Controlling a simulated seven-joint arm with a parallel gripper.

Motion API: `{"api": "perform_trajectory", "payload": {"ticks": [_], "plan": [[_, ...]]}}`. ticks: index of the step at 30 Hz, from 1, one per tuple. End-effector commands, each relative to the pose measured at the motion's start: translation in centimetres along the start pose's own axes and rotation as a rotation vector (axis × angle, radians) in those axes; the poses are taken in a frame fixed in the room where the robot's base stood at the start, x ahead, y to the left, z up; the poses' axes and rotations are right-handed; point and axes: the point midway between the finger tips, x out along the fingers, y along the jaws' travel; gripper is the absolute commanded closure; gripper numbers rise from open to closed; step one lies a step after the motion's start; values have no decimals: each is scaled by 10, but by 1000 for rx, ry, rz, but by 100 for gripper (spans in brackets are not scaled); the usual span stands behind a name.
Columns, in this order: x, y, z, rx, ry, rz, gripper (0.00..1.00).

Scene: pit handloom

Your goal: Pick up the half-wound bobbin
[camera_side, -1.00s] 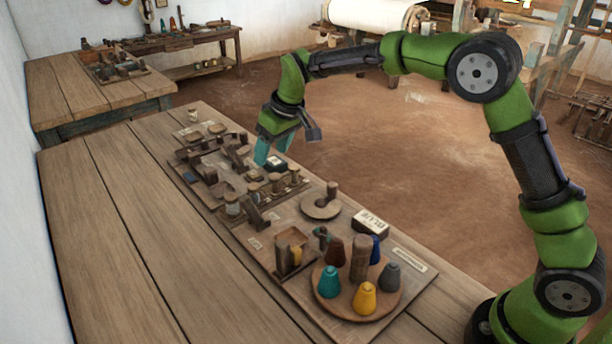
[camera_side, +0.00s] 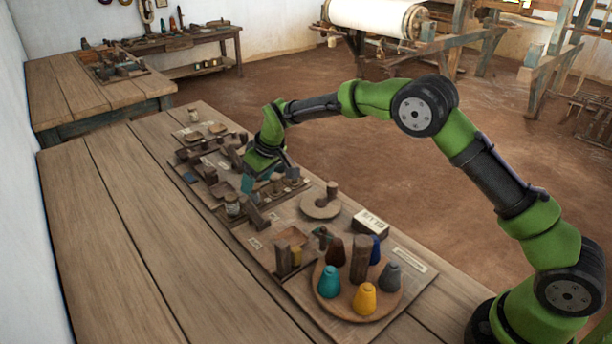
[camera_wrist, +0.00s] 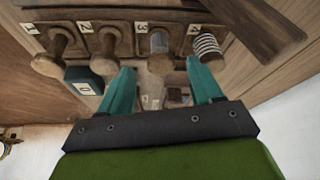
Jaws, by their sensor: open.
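In the wrist view a wooden rack (camera_wrist: 128,30) has slots numbered 1 to 4, each with a bobbin. The bobbins at 1 (camera_wrist: 54,48) and 2 (camera_wrist: 106,48) look bare. The bobbin at 3 (camera_wrist: 159,44) has a grey band on part of its shaft, and the one at 4 (camera_wrist: 207,46) has spaced pale and dark rings. I cannot tell for certain which is the half-wound one. My gripper (camera_wrist: 160,67) is open and empty, its teal fingers on either side of the bobbin at 3. In the side view my gripper (camera_side: 266,182) is low over the rack, partly hiding it.
A dark block with a pale label (camera_wrist: 84,80) sits beside the rack. In the side view a round tray (camera_side: 393,298) of coloured cones, a box marked BLUE (camera_side: 370,224) and a round wooden stand (camera_side: 318,208) are nearer the camera. The left tabletop is clear.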

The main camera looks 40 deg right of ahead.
Motion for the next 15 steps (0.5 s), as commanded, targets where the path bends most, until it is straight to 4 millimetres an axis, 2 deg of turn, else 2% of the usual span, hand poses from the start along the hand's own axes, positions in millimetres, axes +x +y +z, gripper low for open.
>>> {"api": "perform_trajectory", "payload": {"ticks": [1, 6, 15], "plan": [[10, -1, 2, -1, -4, 0, 35], [33, -1, 1, 0, -2, 1, 35], [38, -1, 1, 1, 0, 0, 35]]}}
